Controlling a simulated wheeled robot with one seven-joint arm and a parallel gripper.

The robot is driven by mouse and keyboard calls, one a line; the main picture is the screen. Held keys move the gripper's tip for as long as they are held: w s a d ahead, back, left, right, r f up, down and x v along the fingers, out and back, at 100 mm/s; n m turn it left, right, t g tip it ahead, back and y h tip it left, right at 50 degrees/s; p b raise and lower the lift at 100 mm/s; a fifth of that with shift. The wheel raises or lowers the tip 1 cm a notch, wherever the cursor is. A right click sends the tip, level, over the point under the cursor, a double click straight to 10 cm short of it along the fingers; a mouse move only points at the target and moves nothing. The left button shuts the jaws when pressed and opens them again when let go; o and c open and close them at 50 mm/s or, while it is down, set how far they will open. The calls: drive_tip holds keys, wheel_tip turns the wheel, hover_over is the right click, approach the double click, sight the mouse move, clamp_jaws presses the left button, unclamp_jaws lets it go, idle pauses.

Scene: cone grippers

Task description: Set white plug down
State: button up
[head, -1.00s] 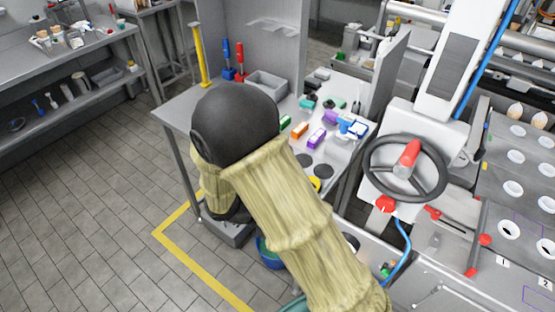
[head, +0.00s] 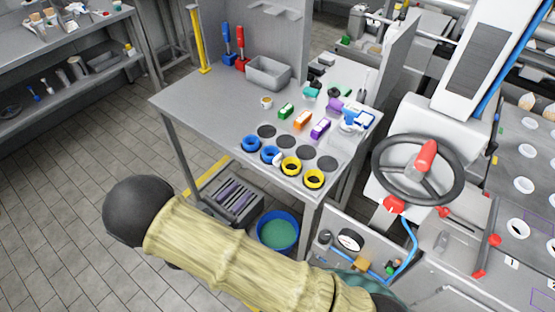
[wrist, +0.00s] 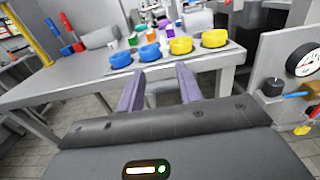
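A small white piece that looks like the white plug (head: 278,158) is on the table, close beside the second blue ring (head: 269,155). I cannot tell whether it touches the ring. My gripper shows in the wrist view (wrist: 159,90) with its two purple-grey fingers apart and nothing between them. It is in front of the table's near edge, apart from the rings. In the wrist view, the blue ring (wrist: 150,53) and a yellow ring (wrist: 181,46) are beyond the fingertips. My gripper cannot be made out in the head view.
The grey table (head: 205,100) holds blue and yellow rings, several dark discs, coloured blocks and a grey bin (head: 268,75). A blue tub (head: 278,232) stands below. A machine with a handwheel (head: 418,170) is at the right. The table's left part is clear.

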drive_tip(key=p, duration=0.3)
approach(274, 159)
drive_tip(key=x, duration=0.4)
drive_tip(key=shift+w+d, duration=0.1)
drive_tip(key=shift+w, duration=0.25)
drive_tip(key=shift+f, duration=0.1)
drive_tip(key=p+x, duration=0.2)
drive_tip(key=x, duration=0.3)
drive_tip(key=shift+d, duration=0.25)
clamp_jaws()
